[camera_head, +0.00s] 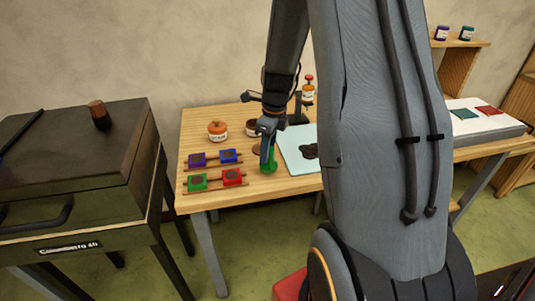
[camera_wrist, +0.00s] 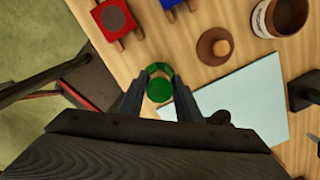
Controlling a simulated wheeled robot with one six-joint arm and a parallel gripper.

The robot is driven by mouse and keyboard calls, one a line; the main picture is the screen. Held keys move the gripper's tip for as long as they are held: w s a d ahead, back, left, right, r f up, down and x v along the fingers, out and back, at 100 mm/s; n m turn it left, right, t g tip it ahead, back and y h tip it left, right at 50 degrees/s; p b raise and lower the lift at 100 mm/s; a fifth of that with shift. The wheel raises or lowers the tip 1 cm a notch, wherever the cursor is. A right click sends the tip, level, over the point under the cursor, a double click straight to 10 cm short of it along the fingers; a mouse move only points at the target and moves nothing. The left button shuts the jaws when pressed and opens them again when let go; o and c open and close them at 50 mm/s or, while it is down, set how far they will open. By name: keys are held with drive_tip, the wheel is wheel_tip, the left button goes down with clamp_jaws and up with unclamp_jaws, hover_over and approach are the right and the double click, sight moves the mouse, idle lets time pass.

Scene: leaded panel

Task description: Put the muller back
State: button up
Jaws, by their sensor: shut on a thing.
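My gripper (camera_head: 267,149) is shut on a green, glassy-looking piece (camera_head: 268,165), which I take to be the muller. It hangs upright below the fingers near the table's front edge, left of the pale slab. In the wrist view the green muller (camera_wrist: 160,90) shows between the two fingertips (camera_wrist: 160,72). I cannot tell whether its base touches the table.
An orange-lidded jar (camera_head: 217,131) and a labelled brown cup (camera_wrist: 280,17) stand behind. A black stand (camera_head: 298,112) is beyond the slab. A dark cabinet (camera_head: 70,160) is at left.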

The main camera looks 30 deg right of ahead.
drive_tip(key=shift+f, duration=0.85)
drive_tip(key=shift+f, duration=0.15)
drive_tip(key=o, duration=1.2)
